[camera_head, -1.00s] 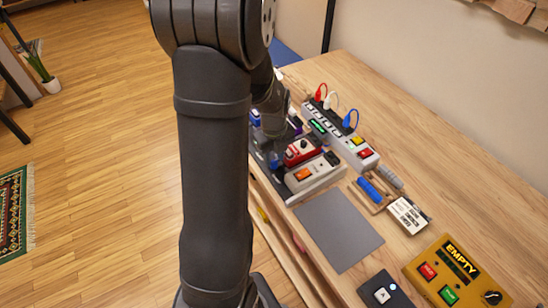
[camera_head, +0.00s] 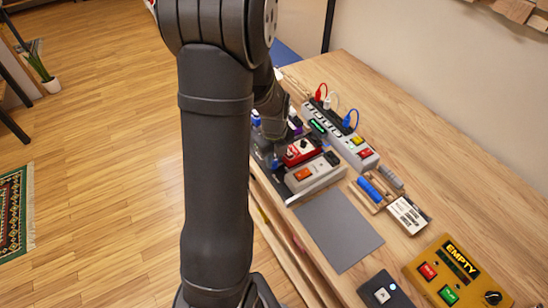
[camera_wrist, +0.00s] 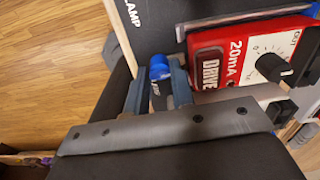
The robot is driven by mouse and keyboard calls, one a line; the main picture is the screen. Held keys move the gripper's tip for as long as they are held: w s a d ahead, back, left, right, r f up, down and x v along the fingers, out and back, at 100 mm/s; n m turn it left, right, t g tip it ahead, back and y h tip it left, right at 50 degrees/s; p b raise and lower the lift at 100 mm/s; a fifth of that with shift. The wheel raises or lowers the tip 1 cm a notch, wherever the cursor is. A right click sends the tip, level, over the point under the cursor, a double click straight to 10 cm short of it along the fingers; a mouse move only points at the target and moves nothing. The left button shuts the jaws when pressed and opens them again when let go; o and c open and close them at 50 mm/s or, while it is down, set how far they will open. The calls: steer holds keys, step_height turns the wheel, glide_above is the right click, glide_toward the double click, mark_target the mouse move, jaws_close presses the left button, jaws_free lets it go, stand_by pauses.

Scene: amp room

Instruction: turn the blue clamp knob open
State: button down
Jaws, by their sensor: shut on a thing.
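The blue clamp knob (camera_wrist: 159,67) shows in the wrist view between the two fingers of my gripper (camera_wrist: 158,88), beside the dark board marked CLAMP (camera_wrist: 150,25). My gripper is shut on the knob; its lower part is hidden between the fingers. In the head view a small blue spot that looks like the knob (camera_head: 275,162) shows at the front edge of the pedal board, below my wrist. My fingertips are hard to make out there.
A red pedal marked DRIVE (camera_wrist: 250,55) stands close to the right of my gripper; it also shows in the head view (camera_head: 302,151). A power strip (camera_head: 338,134) with plugs lies behind. A grey mat (camera_head: 338,230) lies bare nearer on the bench.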

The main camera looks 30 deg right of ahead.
steer(key=n, duration=0.4)
steer(key=shift+n, duration=0.3)
steer(key=n, duration=0.4)
steer(key=shift+n, duration=0.3)
steer(key=n, duration=0.4)
steer(key=shift+n, duration=2)
steer(key=c, duration=1.5)
jaws_free()
steer(key=shift+r, duration=0.1)
